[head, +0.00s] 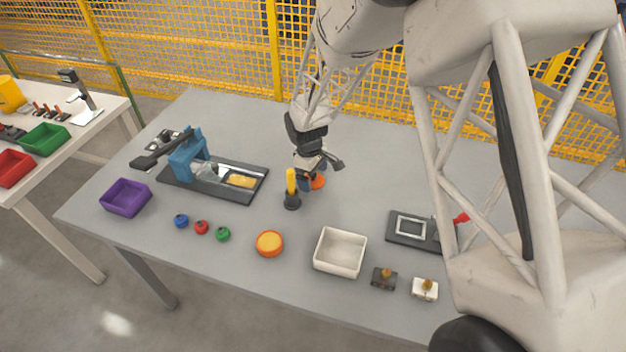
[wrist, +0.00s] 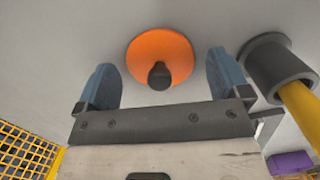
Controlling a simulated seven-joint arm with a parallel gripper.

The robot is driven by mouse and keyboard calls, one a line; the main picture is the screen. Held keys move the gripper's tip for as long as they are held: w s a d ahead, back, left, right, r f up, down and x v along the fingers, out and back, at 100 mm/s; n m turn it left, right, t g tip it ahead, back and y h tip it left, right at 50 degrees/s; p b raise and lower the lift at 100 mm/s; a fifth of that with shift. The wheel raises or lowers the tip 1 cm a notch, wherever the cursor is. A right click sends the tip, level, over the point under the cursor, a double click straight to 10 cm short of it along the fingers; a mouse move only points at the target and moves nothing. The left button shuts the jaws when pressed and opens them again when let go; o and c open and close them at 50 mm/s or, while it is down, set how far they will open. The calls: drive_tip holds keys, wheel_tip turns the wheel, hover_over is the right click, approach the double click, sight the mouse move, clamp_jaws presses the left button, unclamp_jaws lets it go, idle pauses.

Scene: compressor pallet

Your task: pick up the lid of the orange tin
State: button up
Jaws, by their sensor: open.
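The orange lid (wrist: 150,47), a round disc with a black knob (wrist: 160,75), lies on the grey table in the wrist view. In the head view the lid (head: 318,182) is partly hidden behind my gripper (head: 310,178). The orange tin (head: 269,243) stands apart from it, nearer the table's front edge, with a lighter yellow-orange top. In the wrist view my gripper (wrist: 162,76) is open, with one blue finger on each side of the knob's line. Nothing is between the fingers that I can see held; whether they reach the knob's height is unclear.
A yellow-handled tool in a dark round holder (head: 292,203) stands close beside my gripper; the holder (wrist: 275,62) is right of the fingers in the wrist view. A white bin (head: 340,268), purple bin (head: 110,205) and blue press (head: 188,158) stand farther off.

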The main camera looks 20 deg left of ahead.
idle(0.3)
drive_tip(key=c, duration=0.9)
drive_tip(key=shift+r, duration=0.1)
drive_tip(key=shift+r, duration=4.9)
drive_tip(key=shift+s+a, duration=0.1)
drive_tip(key=s+a+r+m, duration=0.1)
drive_tip(key=s+a+r, duration=0.2)
drive_tip(key=s, duration=0.3)
drive_tip(key=s+a+r, duration=0.3)
drive_tip(key=s, duration=0.3)
drive_tip(key=s+d+f, duration=0.1)
drive_tip(key=s+f, duration=0.2)
drive_tip(key=s, duration=0.3)
drive_tip(key=s+d+f+n, duration=0.1)
drive_tip(key=s+f, duration=0.2)
drive_tip(key=s, duration=0.3)
drive_tip(key=shift+s+d, duration=0.4)
